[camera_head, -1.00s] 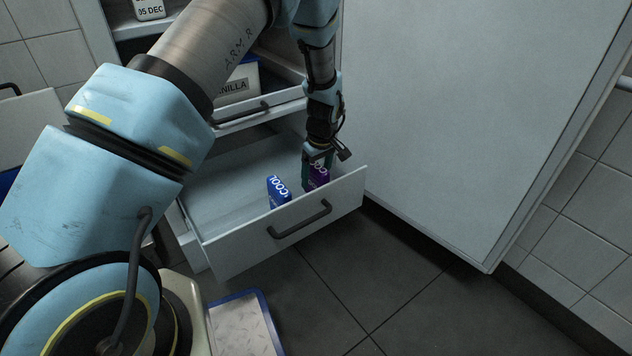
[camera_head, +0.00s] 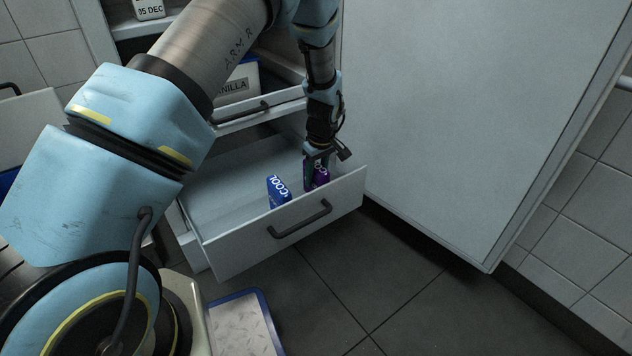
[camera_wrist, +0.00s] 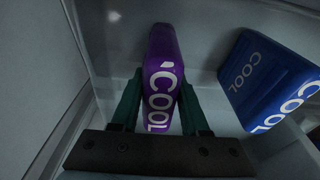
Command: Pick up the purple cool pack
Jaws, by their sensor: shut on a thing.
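The purple cool pack (camera_head: 321,177) stands in the open lower drawer, at its right end close to the front panel. My gripper (camera_head: 316,172) reaches down into the drawer and is shut on the purple pack. In the wrist view the purple pack (camera_wrist: 163,75) sits between the two dark green fingers (camera_wrist: 161,105), with its white COOL lettering towards the camera. Whether its base touches the drawer floor is hard to tell.
A blue cool pack (camera_head: 277,191) stands to the left in the same drawer (camera_head: 225,190); it also shows in the wrist view (camera_wrist: 262,80). The drawer's front panel (camera_head: 285,226) has a dark handle. Above is another drawer with a vanilla tub (camera_head: 238,85). A tall white panel (camera_head: 450,110) stands right.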

